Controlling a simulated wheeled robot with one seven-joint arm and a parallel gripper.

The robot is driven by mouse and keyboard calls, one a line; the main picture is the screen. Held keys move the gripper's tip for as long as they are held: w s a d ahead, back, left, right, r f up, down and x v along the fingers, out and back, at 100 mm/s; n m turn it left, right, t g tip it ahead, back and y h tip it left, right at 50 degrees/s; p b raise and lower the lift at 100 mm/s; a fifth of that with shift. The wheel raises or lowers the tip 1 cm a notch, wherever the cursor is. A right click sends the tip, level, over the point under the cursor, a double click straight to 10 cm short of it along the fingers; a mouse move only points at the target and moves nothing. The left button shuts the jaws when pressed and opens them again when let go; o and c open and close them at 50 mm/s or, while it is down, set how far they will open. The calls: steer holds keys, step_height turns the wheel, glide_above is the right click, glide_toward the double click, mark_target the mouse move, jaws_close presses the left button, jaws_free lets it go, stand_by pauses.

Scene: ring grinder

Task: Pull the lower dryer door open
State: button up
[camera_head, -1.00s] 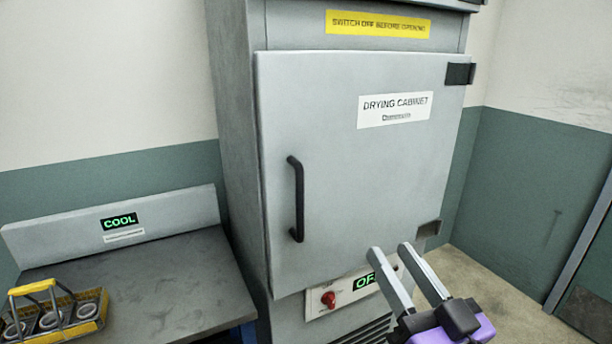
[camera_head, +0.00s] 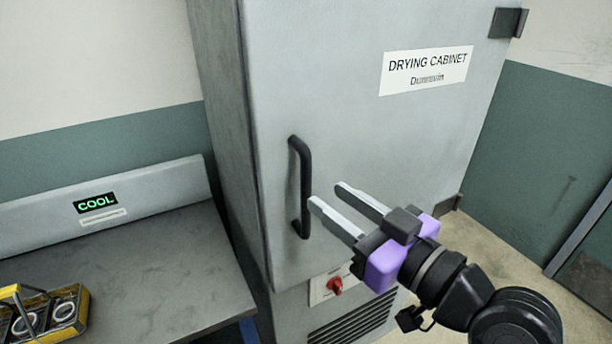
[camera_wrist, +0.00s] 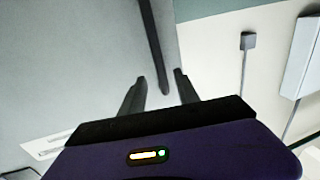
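The dryer door (camera_head: 350,130) is a large grey panel labelled "DRYING CABINET", and it looks shut. Its black vertical bar handle (camera_head: 305,188) is near the door's left edge. My gripper (camera_head: 328,194) is open and empty in front of the door, just right of the handle, fingers pointing left towards it. In the wrist view, the handle (camera_wrist: 154,45) runs down to just beyond the gap between my open fingertips (camera_wrist: 160,77). The handle appears ahead of the fingertips, not clearly between them.
A red switch (camera_head: 336,285) and a vent (camera_head: 352,322) are below the door. A hinge (camera_head: 507,22) is at the door's upper right.

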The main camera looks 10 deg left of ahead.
mark_target(310, 184)
steer(key=p+x, duration=0.1)
steer(key=x, duration=0.6)
steer(key=shift+a+p, duration=0.1)
steer(key=shift+p, duration=0.2)
jaws_close()
stand_by(1.1)
